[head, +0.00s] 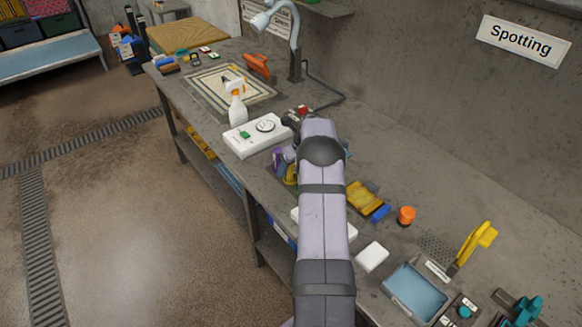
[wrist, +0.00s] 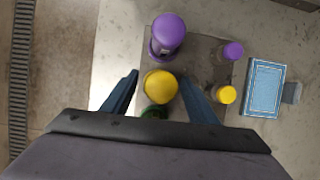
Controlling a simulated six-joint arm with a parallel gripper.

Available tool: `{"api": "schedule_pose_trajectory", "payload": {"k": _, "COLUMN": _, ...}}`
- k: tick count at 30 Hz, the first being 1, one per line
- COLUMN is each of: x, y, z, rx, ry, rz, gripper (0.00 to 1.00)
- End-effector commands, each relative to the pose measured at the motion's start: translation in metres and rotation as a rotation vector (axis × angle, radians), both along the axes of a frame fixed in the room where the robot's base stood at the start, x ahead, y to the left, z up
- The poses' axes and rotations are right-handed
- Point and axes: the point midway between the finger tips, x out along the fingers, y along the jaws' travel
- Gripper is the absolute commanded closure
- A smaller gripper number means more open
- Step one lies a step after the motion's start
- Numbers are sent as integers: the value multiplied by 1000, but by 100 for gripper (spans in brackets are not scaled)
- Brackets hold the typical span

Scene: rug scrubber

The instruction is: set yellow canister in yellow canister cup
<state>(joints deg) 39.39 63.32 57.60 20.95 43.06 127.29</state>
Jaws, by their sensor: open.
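A large round yellow top, seemingly the yellow canister (wrist: 160,87), lies between the two fingers of my gripper (wrist: 159,76) in the wrist view. My gripper is open, with a finger on either side and gaps showing. I cannot tell the height of the fingertips against it. In the head view the yellow canister (head: 291,175) shows partly beside my arm, which hides the gripper. A smaller yellow piece (wrist: 226,95) stands to the right in the wrist view. I cannot tell whether it is the yellow canister cup.
A large purple canister (wrist: 168,35) stands just above the yellow one in the wrist view, with a small purple piece (wrist: 233,50) to its right. A dark green round thing (wrist: 154,112) is partly hidden below. A blue booklet-like box (wrist: 264,88) lies at right.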

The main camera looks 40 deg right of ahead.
Motion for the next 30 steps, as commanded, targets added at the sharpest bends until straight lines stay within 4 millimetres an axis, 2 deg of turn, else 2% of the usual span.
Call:
{"api": "schedule_pose_trajectory", "payload": {"k": 8, "x": -4, "y": 0, "z": 9, "rx": 0, "ry": 0, "rz": 0, "gripper": 46}}
{"api": "schedule_pose_trajectory", "payload": {"k": 22, "x": -24, "y": -1, "z": 58, "rx": -2, "ry": -2, "rz": -1, "gripper": 46}}
{"api": "schedule_pose_trajectory", "payload": {"k": 30, "x": -29, "y": 0, "z": 68, "rx": 0, "ry": 1, "rz": -1, "gripper": 46}}
